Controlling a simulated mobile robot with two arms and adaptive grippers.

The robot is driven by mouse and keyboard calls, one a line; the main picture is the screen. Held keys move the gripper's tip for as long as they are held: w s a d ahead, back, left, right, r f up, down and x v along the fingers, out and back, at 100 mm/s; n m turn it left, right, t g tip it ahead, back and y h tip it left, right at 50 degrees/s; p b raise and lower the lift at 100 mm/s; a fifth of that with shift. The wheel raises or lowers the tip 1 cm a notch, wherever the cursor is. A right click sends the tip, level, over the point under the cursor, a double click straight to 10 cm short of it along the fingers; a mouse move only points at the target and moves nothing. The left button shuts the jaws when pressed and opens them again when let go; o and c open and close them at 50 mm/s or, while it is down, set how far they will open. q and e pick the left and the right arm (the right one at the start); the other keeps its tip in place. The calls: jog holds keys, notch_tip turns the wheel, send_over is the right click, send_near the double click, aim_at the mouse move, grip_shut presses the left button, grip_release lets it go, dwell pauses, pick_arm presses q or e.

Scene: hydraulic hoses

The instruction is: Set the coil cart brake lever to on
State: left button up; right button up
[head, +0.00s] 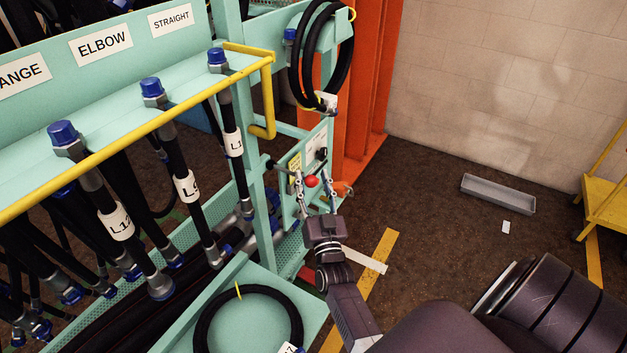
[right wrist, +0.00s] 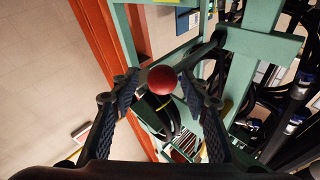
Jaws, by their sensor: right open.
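The brake lever shows as a red ball knob (head: 312,181) in front of a small panel (head: 289,209) on the end of the green coil cart (head: 262,220). My right gripper (head: 315,191) is at the knob, its two fingers spread to either side. In the right wrist view the red knob (right wrist: 162,79) sits between the tips of my open right gripper (right wrist: 160,90). A gap on each side is hard to judge; the fingers are not closed on it. My left gripper is not in view.
A yellow rail (head: 150,124) and hanging labelled hoses are left of the panel. A black hose coil (head: 344,60) hangs above it. An orange column (head: 367,80) stands behind. A grey tray (head: 498,194) lies on open floor to the right.

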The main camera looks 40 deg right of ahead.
jog(key=shift+a+f, duration=0.15)
jog(key=shift+f, duration=0.4)
jog(key=v, duration=0.7)
jog(key=shift+s+r, duration=0.2)
jog(key=shift+r, duration=0.2)
jog(key=shift+w, duration=0.1)
